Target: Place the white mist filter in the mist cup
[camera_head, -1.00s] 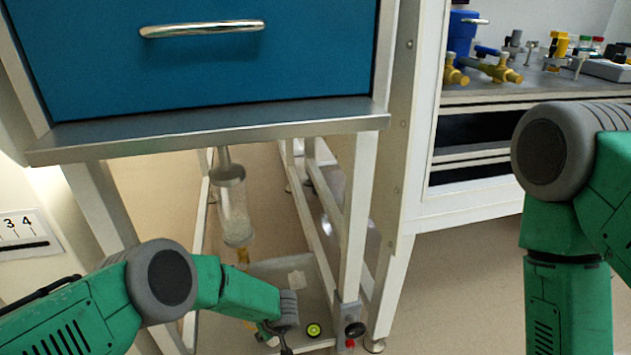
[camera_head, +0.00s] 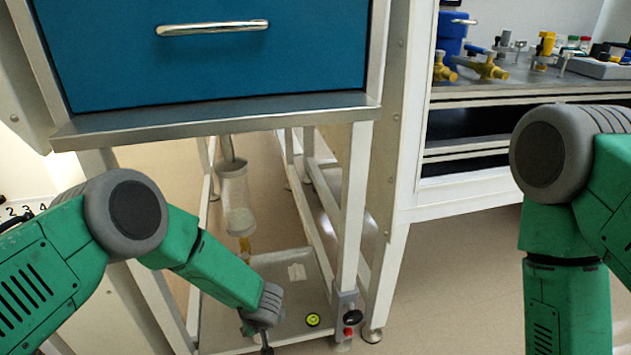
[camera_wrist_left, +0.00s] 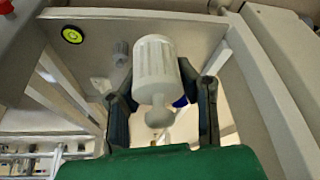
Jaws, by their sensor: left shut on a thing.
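The white mist filter (camera_wrist_left: 155,72), a ribbed cylinder with a narrower knobbed end, is between the fingers of my left gripper (camera_wrist_left: 160,95) in the left wrist view. The gripper is shut on it. In the head view my left gripper (camera_head: 267,342) is low, near the bottom edge, and the filter is not discernible there. A clear cylindrical vessel, which looks like the mist cup (camera_head: 236,195), hangs on a pipe under the blue cabinet, above and left of the gripper. My right arm shows at the right, but its gripper is out of view.
A steel ledge (camera_head: 220,120) below the blue drawer (camera_head: 215,60) overhangs the cup. White frame legs (camera_head: 352,210) stand right of it. A low shelf (camera_head: 285,268) holds a round yellow-green level (camera_head: 312,319). A red knob (camera_head: 348,331) is at the shelf's right corner.

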